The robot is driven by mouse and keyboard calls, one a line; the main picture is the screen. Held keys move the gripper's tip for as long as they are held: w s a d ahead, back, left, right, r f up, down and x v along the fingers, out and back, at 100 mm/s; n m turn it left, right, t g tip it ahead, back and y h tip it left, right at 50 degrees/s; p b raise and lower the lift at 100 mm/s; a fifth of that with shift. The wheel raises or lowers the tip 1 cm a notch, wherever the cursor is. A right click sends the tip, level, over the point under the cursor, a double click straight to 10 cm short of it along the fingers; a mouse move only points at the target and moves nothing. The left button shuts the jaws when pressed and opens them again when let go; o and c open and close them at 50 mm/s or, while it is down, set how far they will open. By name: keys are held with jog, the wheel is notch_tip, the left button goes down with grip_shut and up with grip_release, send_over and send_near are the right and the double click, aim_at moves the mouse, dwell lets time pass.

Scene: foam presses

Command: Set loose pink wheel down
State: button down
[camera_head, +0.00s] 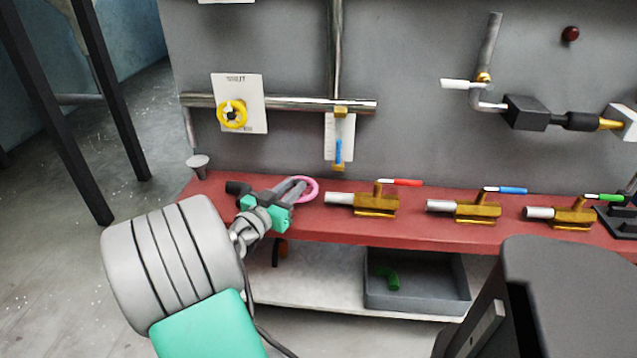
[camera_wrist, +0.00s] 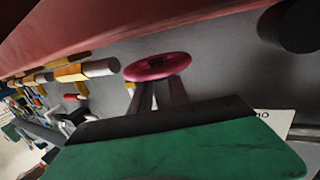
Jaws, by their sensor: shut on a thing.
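The pink wheel (camera_head: 315,192) is a small ring at the tips of my gripper (camera_head: 298,189). In the head view it shows over the left part of the red bench top (camera_head: 415,229). My gripper is shut on the wheel. In the wrist view the pink wheel (camera_wrist: 158,66) sits across the ends of both dark fingers (camera_wrist: 160,90), its round face seen at a slant. I cannot tell whether the wheel touches the bench top.
Brass valves with red (camera_head: 402,182), blue (camera_head: 513,190) and green (camera_head: 604,197) handles stand right of the wheel on the bench. A yellow wheel (camera_head: 231,114) is on the panel behind. A grey bin (camera_head: 415,302) holds a green piece on the lower shelf.

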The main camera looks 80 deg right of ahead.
jog(key=x, duration=0.2)
jog(key=p+x, duration=0.1)
jog(key=x, duration=0.1)
jog(key=shift+w+r, duration=0.2)
jog(key=shift+r, duration=0.05)
jog(key=f, duration=0.1)
jog(key=f+b, duration=0.2)
jog(key=f, duration=0.1)
jog(key=shift+d, duration=0.25)
jog(key=shift+s+r, duration=0.15)
jog(key=shift+s, duration=0.05)
jog(key=c, duration=1.3)
grip_release()
jog(key=shift+o, duration=0.2)
